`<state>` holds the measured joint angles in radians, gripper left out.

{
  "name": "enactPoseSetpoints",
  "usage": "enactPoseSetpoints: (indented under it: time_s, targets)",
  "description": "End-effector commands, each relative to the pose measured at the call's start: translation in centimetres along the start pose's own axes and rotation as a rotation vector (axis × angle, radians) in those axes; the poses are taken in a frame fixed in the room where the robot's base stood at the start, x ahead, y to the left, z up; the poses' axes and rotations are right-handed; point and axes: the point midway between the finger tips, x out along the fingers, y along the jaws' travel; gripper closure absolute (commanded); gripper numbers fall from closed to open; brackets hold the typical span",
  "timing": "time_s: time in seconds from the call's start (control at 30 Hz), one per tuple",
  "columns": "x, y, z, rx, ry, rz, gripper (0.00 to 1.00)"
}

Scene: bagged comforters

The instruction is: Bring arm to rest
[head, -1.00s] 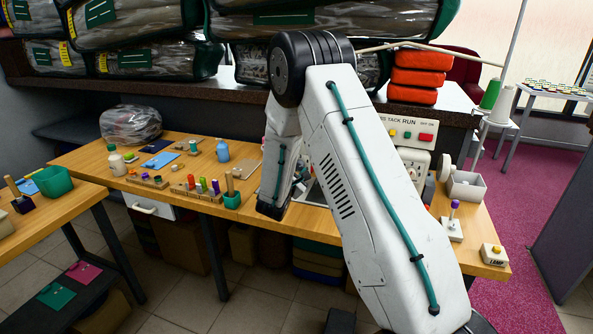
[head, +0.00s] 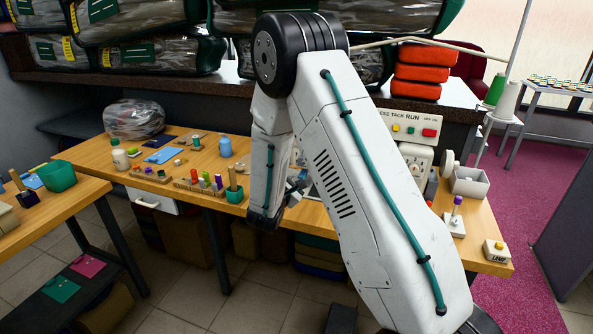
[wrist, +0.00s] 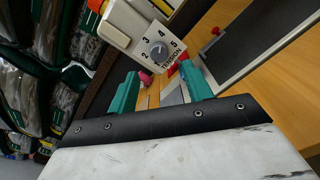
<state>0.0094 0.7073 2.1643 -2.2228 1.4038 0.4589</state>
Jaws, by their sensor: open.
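My arm stands folded in front of the wooden workbench (head: 120,172) in the head view, its white upper link and black elbow joint in the middle. In the head view my gripper is mostly hidden behind the arm. In the wrist view my gripper (wrist: 157,90) shows two teal fingers, apart, with nothing held between them. I cannot tell whether the fingers touch anything.
A press machine (head: 412,135) with coloured buttons stands behind the arm. A lamp button box (head: 495,252) and a joystick (head: 455,218) sit at the bench's right end. Bagged comforters (head: 135,40) fill the shelf above. Tiled floor is open in front.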

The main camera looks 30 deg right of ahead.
Motion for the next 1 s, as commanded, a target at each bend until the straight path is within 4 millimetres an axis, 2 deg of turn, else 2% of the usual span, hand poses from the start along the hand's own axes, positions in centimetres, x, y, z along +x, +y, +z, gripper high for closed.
enactPoseSetpoints:
  time_s: [0.13, 0.67, 0.77, 0.87, 1.0]
  targets:
    - [-0.6, 0.0, 0.0, 0.001, -0.001, -0.001, 0.50]
    - [-0.5, -0.2, 0.0, -0.021, 0.000, -0.009, 0.50]
    - [-0.8, -2.2, 0.6, -0.048, -0.024, -0.093, 0.50]
    - [-1.7, -5.3, 2.2, -0.071, -0.065, -0.240, 0.50]
    - [-4.2, -8.0, 7.4, -0.027, -0.153, -0.486, 0.50]
